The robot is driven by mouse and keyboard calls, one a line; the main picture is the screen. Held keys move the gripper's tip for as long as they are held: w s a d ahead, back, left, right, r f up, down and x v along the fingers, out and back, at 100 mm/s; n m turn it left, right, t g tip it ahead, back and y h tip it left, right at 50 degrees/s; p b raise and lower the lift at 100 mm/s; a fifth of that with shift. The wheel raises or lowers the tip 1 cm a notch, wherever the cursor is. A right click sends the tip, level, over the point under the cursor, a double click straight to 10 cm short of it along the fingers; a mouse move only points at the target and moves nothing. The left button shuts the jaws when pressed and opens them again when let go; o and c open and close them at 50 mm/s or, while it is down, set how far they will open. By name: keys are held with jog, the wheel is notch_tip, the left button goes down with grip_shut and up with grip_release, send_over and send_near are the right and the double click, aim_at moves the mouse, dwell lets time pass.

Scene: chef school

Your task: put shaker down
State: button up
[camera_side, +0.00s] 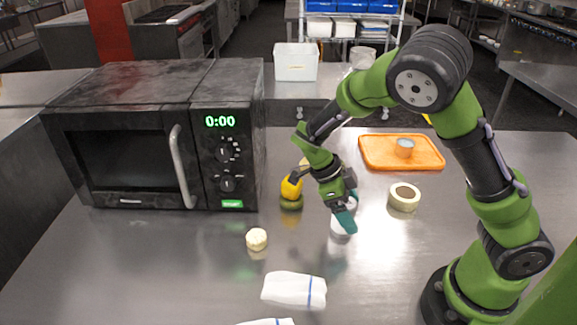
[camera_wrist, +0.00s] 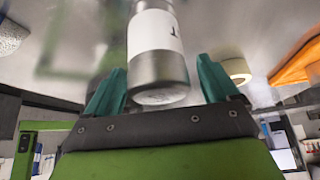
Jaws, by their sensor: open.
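The shaker (camera_wrist: 155,40) is a silver cylinder with a white label in the wrist view. It lies between the two teal fingers of my gripper (camera_wrist: 160,88), with a visible gap on both sides. In the side view the shaker (camera_side: 337,228) shows as a pale shape on the steel table (camera_side: 190,265), mostly hidden behind the fingers. My gripper (camera_side: 346,215) points down there and is open. Whether the shaker stands fully upright is hard to tell.
A black microwave (camera_side: 130,140) stands at left. A yellow item (camera_side: 291,187) sits on a dark green one. A cream roll (camera_side: 404,199), an orange tray (camera_side: 375,152) with a small metal cup (camera_side: 404,147), a pale round item (camera_side: 256,239) and a white cloth (camera_side: 288,289) surround the shaker.

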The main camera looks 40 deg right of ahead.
jog(key=v, duration=1.2)
jog(key=s+r+n+t+y, duration=0.2)
jog(key=s+r+n+t, duration=0.2)
jog(key=n, duration=0.8)
jog(key=s+r+n+t+y, duration=0.3)
jog(key=s+r+n+t, duration=0.2)
jog(key=n, duration=0.8)
jog(key=s+t, duration=0.2)
jog(key=t, duration=0.1)
jog(key=shift+s+a+r, duration=0.15)
jog(key=shift+s+a, duration=0.05)
jog(key=shift+a, duration=0.2)
